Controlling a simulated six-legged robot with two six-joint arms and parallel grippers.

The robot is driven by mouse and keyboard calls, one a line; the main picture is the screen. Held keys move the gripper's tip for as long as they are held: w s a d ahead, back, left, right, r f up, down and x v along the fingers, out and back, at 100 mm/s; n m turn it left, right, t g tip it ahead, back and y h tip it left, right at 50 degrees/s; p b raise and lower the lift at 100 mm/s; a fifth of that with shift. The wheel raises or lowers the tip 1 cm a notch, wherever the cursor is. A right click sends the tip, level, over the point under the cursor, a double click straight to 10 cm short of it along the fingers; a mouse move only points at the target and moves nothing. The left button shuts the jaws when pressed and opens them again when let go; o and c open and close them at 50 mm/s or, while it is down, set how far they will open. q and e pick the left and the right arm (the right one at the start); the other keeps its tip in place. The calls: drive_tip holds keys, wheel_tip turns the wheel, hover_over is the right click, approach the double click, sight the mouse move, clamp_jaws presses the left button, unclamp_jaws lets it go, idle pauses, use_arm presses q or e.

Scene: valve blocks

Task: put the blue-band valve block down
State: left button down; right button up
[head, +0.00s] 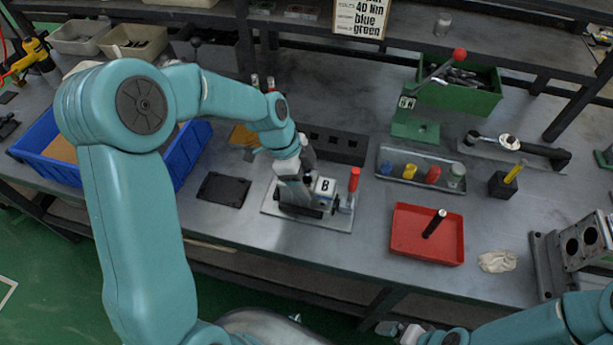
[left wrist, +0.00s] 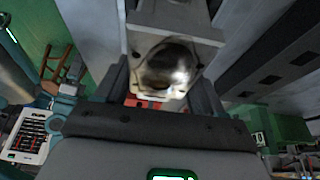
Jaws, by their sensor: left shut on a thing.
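The valve block (head: 325,187) is pale with a black letter B on its face. My left gripper (head: 304,186) is shut on it, at or just above a light metal fixture plate (head: 335,222). I cannot tell whether the block touches the fixture. A red-handled clamp (head: 353,182) stands upright right beside the block. In the left wrist view the block (left wrist: 205,38) sits between the two fingers, with a dark round bore facing the camera. Its band is not clear in either view. My right gripper (head: 398,331) is at the bottom edge, its fingers unclear.
A black flat pad (head: 224,189) lies left of the fixture, and a dark slotted block (head: 335,146) stands behind it. A blue bin (head: 190,158) stands at the left.

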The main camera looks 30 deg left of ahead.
use_arm(q)
drive_tip(key=shift+c, duration=0.6)
unclamp_jaws()
drive_tip(key=shift+w+a+r, duration=0.1)
drive_tip(key=shift+a+r, duration=0.05)
drive_tip(key=shift+r, duration=0.15)
drive_tip(key=v, duration=1.1)
drive_tip(key=shift+r, duration=0.25)
